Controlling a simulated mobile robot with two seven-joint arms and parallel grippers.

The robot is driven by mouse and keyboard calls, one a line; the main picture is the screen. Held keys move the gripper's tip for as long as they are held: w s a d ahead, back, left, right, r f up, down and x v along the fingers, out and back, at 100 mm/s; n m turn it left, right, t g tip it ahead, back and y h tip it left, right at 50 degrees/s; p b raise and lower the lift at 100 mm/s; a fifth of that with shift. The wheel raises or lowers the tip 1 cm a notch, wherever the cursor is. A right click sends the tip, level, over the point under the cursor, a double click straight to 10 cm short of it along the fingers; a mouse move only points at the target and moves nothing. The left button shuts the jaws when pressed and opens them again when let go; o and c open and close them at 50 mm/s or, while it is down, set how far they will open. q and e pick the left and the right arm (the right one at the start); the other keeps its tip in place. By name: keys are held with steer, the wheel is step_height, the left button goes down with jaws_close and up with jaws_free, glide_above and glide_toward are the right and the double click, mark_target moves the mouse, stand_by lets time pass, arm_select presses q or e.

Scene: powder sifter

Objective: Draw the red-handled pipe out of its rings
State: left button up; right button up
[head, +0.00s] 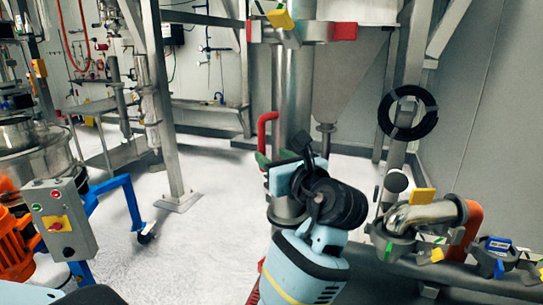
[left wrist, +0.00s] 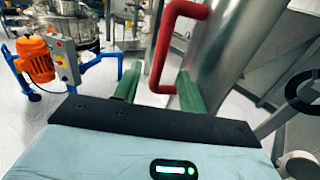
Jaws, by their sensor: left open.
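The pipe (head: 293,95) is a tall, upright silver tube. Its red C-shaped handle (head: 266,131) faces left; it also shows large in the left wrist view (left wrist: 162,50). An upper ring (head: 318,31) with a red block goes around the pipe near the top. The pipe's lower part and any lower ring are mostly hidden behind my arm. My left gripper (head: 275,158) is open, with green fingers. In the left wrist view the handle's lower end shows between the two fingers (left wrist: 159,86), and I see no grip on it. My right gripper is not in view.
A grey hopper (head: 350,75) stands behind the pipe. At the right are a bent metal pipe (head: 425,214) and a black hose coil (head: 407,112). A control box (head: 60,218) on a blue frame stands at the left. The white floor (head: 210,220) between is clear.

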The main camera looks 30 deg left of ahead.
mark_target(264, 148)
arm_select(q)
steer(key=shift+x, duration=3.9)
steer(key=shift+s, duration=0.1)
jaws_close()
steer(key=shift+r, duration=0.1)
steer(key=shift+r, duration=0.2)
